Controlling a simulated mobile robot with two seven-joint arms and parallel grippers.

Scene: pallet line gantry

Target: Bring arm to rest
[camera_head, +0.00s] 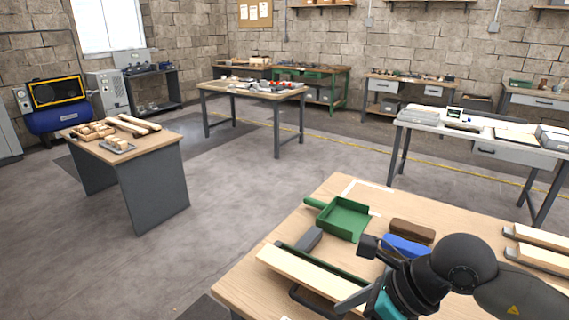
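My one visible arm comes in from the right at the bottom, over the near wooden workbench (250,285). I take it as my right arm, with dark links and a teal band near the wrist. Its gripper (352,300) is low at the bottom edge, beside a long pale wooden plank (305,272). Part of it is cut off or hidden by the wrist, so its opening and any hold do not show. My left arm and gripper are not in view.
On the near bench are a green dustpan (345,217), a grey block (308,239), a brown-and-blue brush (408,245) and pale wooden pieces (540,238) at right. A wooden table (150,145) with small parts stands left. The grey floor between is open.

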